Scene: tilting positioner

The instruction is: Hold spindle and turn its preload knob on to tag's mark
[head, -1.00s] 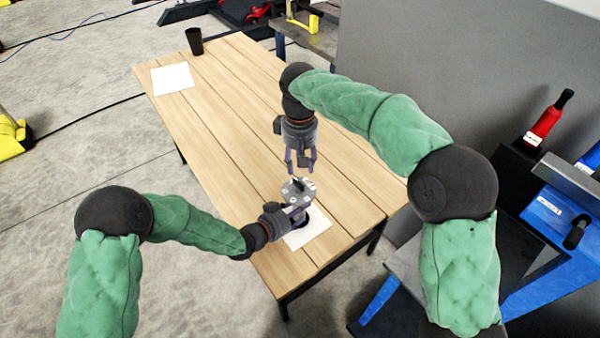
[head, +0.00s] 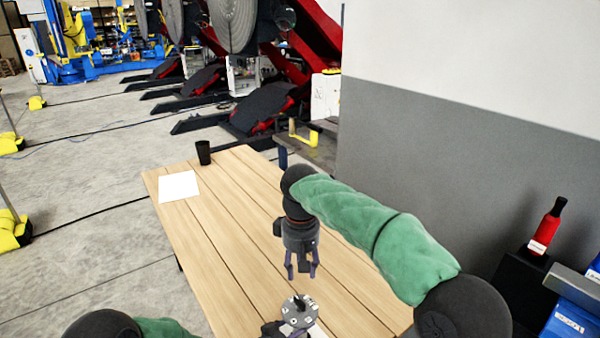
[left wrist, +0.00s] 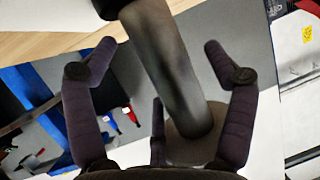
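The spindle (head: 299,311) shows its round grey top with a dark knob and small pale marks at the bottom of the head view; the marks are too small to read. In the left wrist view a dark grey cylinder (left wrist: 172,75), apparently the spindle's body, runs between my left gripper's fingers (left wrist: 158,62). Gaps show on both sides of it, so these fingers look open around it. My left gripper is almost wholly cut off in the head view. My right gripper (head: 301,273) points down with fingers apart, empty, above and slightly behind the spindle's top.
The wooden table (head: 235,215) is mostly clear. A white sheet (head: 178,186) and a black cup (head: 203,152) are at its far left. Another white sheet (head: 318,332) lies partly hidden by the spindle. A grey wall (head: 430,170) and a red bottle (head: 545,230) stand at right.

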